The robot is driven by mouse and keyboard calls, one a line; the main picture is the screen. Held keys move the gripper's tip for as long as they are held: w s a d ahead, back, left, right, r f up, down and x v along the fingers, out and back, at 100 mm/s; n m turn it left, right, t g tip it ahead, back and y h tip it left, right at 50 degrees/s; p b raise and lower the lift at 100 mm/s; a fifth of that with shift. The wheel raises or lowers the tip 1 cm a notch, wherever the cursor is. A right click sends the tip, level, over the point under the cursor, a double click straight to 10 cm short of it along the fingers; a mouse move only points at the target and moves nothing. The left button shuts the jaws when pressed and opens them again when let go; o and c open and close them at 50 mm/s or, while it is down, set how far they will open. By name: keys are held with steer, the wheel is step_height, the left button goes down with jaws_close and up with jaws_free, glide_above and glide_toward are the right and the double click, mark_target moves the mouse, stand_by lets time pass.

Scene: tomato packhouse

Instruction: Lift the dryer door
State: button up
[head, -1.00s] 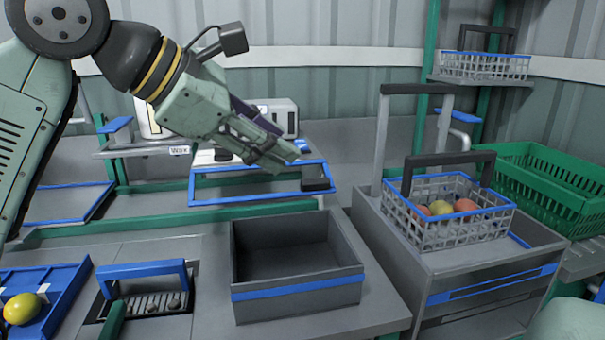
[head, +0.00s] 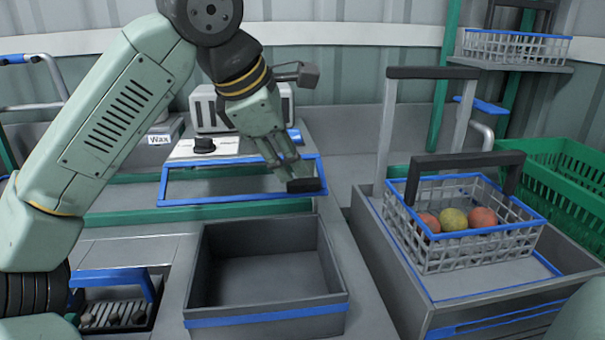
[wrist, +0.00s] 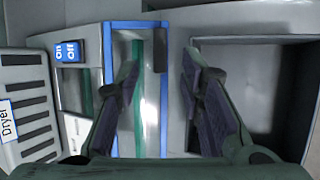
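The dryer door (head: 240,201) is a clear panel in a blue frame and lies closed, nearly flat, behind the grey bin. A black handle (head: 305,186) sits at its front right corner. My gripper (head: 286,168) points down just above and behind that handle; the head view does not show clearly whether they touch. In the wrist view my gripper (wrist: 160,68) is open and empty, one finger on each side of the door's blue edge (wrist: 164,100). The black handle (wrist: 163,45) shows between the fingertips, apart from both.
The dryer housing (head: 205,115) stands behind the door, with a blue on/off switch (wrist: 68,50) in the wrist view. An open grey bin (head: 265,313) is in front. A wire basket of fruit (head: 440,258) stands at right, near a tall black-topped handle (head: 433,73).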

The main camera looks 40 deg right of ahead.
mark_target(304, 181)
steer(key=x, duration=0.6)
steer(key=shift+d+f, duration=0.15)
steer(key=shift+f, duration=0.05)
jaws_close()
stand_by(0.6)
